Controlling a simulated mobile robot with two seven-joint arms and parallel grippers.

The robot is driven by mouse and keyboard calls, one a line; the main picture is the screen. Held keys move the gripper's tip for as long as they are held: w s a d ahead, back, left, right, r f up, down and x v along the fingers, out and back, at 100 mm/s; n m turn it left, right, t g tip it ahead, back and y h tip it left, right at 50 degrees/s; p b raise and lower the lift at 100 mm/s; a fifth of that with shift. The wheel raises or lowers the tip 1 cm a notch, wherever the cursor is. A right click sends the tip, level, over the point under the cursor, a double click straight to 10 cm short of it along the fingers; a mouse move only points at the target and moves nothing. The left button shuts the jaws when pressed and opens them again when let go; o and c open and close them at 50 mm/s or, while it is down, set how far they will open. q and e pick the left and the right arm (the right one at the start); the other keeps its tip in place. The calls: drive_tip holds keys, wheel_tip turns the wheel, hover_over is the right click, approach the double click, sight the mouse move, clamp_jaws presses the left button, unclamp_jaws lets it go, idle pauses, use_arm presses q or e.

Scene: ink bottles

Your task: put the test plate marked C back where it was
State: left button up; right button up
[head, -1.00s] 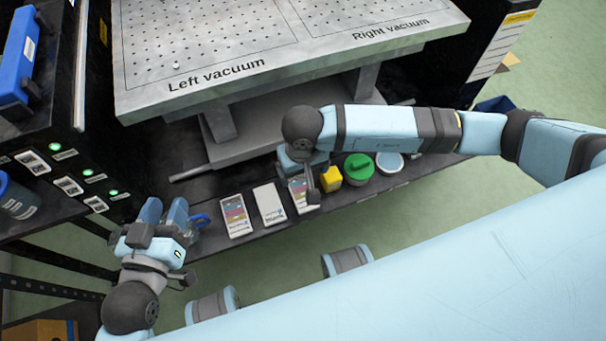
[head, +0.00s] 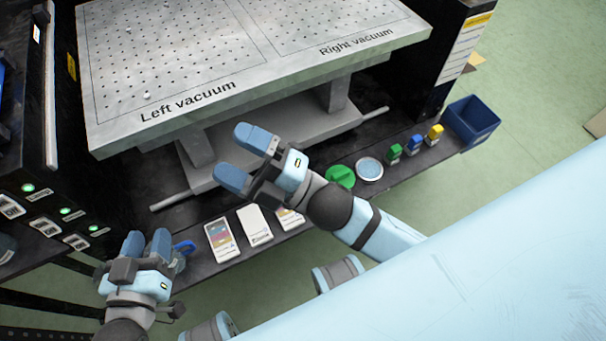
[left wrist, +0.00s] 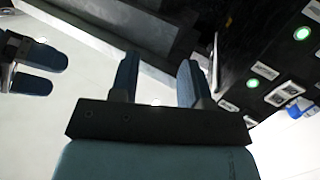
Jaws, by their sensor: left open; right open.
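Three flat plates lie in a row on the dark shelf below the vacuum table: a left plate with coloured bands (head: 219,240), a white middle plate (head: 254,226) and a right plate (head: 290,218), partly covered by my right arm. Their letters are too small to read, so I cannot tell which is C. My left gripper (head: 147,240) is open and empty, left of the plates; its fingers also show in the left wrist view (left wrist: 157,85). My right gripper (head: 238,157) is open and empty, above and behind the middle plate, near the table's front edge.
The vacuum table (head: 240,95) overhangs the shelf. A blue looped object (head: 184,247) sits beside my left gripper. Right of the plates are a green lid (head: 340,177), a round dish (head: 369,169), small green, blue and yellow bottles (head: 434,134), and a blue bin (head: 472,120).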

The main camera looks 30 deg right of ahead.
drive_tip(key=s+d+f+m+g+h, duration=0.1)
drive_tip(key=d+f+m+h, duration=0.9)
drive_tip(key=m, duration=1.1)
drive_tip(key=shift+s+f, duration=0.35)
drive_tip(key=shift+f, duration=0.25)
use_arm(q)
drive_tip(key=s+a+r+g+y+p, duration=0.1)
drive_tip(key=r+p, duration=0.5)
drive_tip(key=p, duration=1)
drive_tip(key=s+a+r+g+y+p, duration=0.2)
drive_tip(key=r+p, duration=0.4)
drive_tip(key=p, duration=1.1)
drive_tip(key=shift+s+a+r+g, duration=0.25)
drive_tip(key=shift+s+a+g, duration=0.2)
drive_tip(key=shift+a, duration=0.7)
use_arm(e)
drive_tip(key=s+d+r+g+h, duration=0.1)
drive_tip(key=s+d+r+g, duration=0.1)
drive_tip(key=r, duration=0.4)
drive_tip(key=s+d+r+g+h, duration=0.2)
drive_tip(key=d+r, duration=0.1)
drive_tip(key=r, duration=0.3)
drive_tip(key=shift+r, duration=0.25)
